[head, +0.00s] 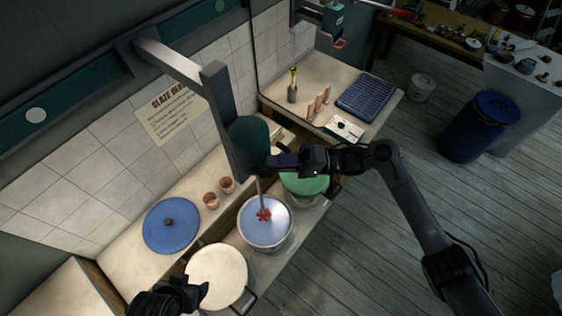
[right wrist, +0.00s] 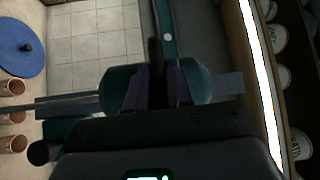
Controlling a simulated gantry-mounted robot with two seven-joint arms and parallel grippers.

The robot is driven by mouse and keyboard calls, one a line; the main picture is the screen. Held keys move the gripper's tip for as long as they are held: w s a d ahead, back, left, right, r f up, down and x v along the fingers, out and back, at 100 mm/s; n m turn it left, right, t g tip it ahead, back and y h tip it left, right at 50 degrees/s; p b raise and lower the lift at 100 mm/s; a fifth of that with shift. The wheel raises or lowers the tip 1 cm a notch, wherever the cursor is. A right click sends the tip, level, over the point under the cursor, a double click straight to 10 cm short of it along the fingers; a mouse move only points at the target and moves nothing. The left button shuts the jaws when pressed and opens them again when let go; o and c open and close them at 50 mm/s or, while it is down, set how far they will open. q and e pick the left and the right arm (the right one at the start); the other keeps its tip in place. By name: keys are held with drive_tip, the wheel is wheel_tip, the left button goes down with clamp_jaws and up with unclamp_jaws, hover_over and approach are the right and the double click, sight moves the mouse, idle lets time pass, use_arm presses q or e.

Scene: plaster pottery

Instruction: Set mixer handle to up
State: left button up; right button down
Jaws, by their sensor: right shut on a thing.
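The mixer has a dark teal motor body (head: 248,142) on a grey bracket (head: 222,110). Its thin shaft runs down to a red impeller (head: 263,215) over or in a bucket of pale blue liquid (head: 258,232). My right gripper (head: 282,161) is at the right side of the motor body. In the right wrist view its fingers (right wrist: 158,88) are closed around a dark bar, the mixer handle (right wrist: 154,52), with the teal body behind. The handle is mostly hidden in the head view. My left gripper (head: 195,292) is low at the left, over a cream bucket's edge, its jaws unclear.
A cream-filled bucket (head: 218,272) and a green-filled bucket (head: 304,184) flank the mixer's bucket. A blue lid (head: 170,226) and terracotta cups (head: 211,200) sit on the counter at the wall. The wooden floor at the right is open, with a blue bin (head: 480,128) farther back.

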drive_tip(key=c, duration=1.2)
unclamp_jaws()
drive_tip(key=shift+r, duration=0.4)
drive_tip(key=shift+o, duration=0.4)
drive_tip(key=shift+f, duration=0.1)
drive_tip(key=shift+d+f, duration=0.2)
drive_tip(key=shift+d, duration=0.2)
drive_tip(key=d+b, duration=0.4)
drive_tip(key=d, duration=0.6)
drive_tip(key=shift+w+f, duration=0.25)
drive_tip(key=shift+f, duration=0.2)
